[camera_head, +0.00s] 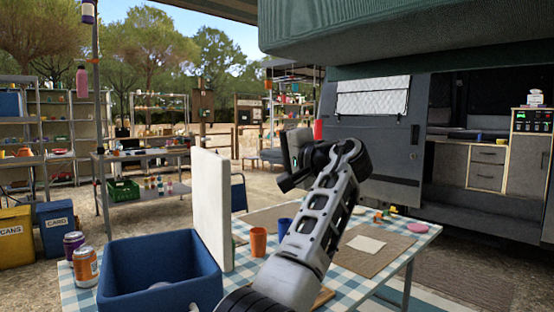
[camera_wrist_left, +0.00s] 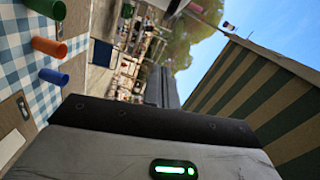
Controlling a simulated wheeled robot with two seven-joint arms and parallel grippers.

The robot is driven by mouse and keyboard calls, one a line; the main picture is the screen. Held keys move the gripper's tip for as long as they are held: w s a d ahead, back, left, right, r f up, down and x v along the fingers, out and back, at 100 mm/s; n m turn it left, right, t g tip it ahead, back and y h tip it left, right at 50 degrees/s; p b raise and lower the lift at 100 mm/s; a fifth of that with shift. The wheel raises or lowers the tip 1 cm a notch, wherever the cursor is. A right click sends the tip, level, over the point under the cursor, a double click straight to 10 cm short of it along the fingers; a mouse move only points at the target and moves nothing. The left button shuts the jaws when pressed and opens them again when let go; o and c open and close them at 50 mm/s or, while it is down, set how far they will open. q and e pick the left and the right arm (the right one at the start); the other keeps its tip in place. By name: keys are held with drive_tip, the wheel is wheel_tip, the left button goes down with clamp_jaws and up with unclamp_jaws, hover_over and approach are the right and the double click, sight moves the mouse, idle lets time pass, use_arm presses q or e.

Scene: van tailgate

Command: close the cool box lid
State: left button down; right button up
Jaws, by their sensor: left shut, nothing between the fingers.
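The blue cool box (camera_head: 150,292) stands open on the near left end of the checked table. Its white lid (camera_head: 211,208) stands upright along the box's right side. My left arm rises from the bottom middle, to the right of the lid. My left gripper (camera_head: 286,184) is up in the air, right of the lid and apart from it. It is shut and empty. In the left wrist view its grey housing fills the bottom, and neither box nor lid shows there. My right gripper is in neither view.
An orange cup (camera_head: 258,242) and a blue cup (camera_head: 284,228) stand on the table right of the lid. Two cans, one orange (camera_head: 85,268) and one purple, stand left of the box. The raised tailgate (camera_head: 400,30) hangs overhead. The air left of the lid is free.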

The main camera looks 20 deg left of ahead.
use_arm(q)
drive_tip(key=s+a+f, duration=0.1)
drive_tip(key=a, duration=0.6)
drive_tip(key=shift+s+a+b, duration=0.15)
drive_tip(key=shift+a+b, duration=0.05)
drive_tip(key=shift+b, duration=0.2)
